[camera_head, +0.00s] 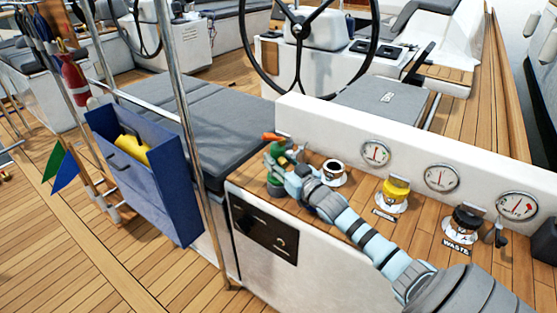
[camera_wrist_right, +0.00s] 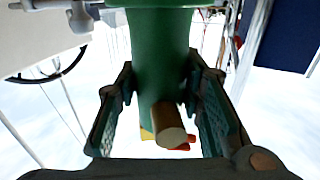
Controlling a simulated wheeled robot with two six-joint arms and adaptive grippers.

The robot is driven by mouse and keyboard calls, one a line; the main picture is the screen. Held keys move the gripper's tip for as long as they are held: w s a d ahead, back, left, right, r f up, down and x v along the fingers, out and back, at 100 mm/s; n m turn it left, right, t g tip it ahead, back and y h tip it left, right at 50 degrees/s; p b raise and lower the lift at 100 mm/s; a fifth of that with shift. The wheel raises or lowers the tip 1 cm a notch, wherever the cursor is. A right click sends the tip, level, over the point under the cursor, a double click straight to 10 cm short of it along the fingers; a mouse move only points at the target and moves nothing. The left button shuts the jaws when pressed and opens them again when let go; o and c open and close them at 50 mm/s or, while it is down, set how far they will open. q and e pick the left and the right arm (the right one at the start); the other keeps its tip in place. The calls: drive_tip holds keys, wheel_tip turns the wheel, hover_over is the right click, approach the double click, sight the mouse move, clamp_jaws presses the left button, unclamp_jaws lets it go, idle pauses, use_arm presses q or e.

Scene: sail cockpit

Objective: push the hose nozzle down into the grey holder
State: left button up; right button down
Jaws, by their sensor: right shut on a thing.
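The hose nozzle is green with an orange-red end (camera_head: 272,136). It stands at the left end of the wooden-topped console. My right gripper (camera_head: 281,166) is shut around its body. In the right wrist view the green nozzle (camera_wrist_right: 160,55) lies between the two fingers of my right gripper (camera_wrist_right: 163,120), with a round brown end and orange and yellow bits beyond. I cannot make out the grey holder clearly in the head view; the gripper and nozzle cover that spot. I cannot tell whether the nozzle is in it. My left gripper is not in view.
Along the console stand a black-and-white fitting (camera_head: 333,170), a yellow-capped one (camera_head: 396,190) and a black-capped one (camera_head: 465,220) marked WASTE. Round gauges (camera_head: 441,178) line the white panel behind. A steel post (camera_head: 185,120) and a blue bag (camera_head: 150,185) stand to the left.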

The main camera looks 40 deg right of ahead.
sight(285, 167)
drive_tip(key=shift+f+b, duration=0.4)
drive_tip(key=shift+b, duration=0.05)
drive_tip(key=c, duration=1.4)
unclamp_jaws()
drive_tip(key=shift+o, duration=0.2)
drive_tip(key=s+p, duration=0.1)
drive_tip(key=p, duration=0.2)
drive_tip(key=s+p, duration=0.1)
drive_tip(key=p, duration=0.2)
drive_tip(key=s+p, duration=0.1)
drive_tip(key=p, duration=0.3)
drive_tip(key=shift+s+a+r, duration=0.1)
drive_tip(key=shift+r, duration=0.15)
drive_tip(key=s+p, duration=0.5)
drive_tip(key=s, duration=0.3)
drive_tip(key=shift+a+f, duration=0.2)
drive_tip(key=shift+f, duration=0.05)
drive_tip(key=shift+w, duration=0.1)
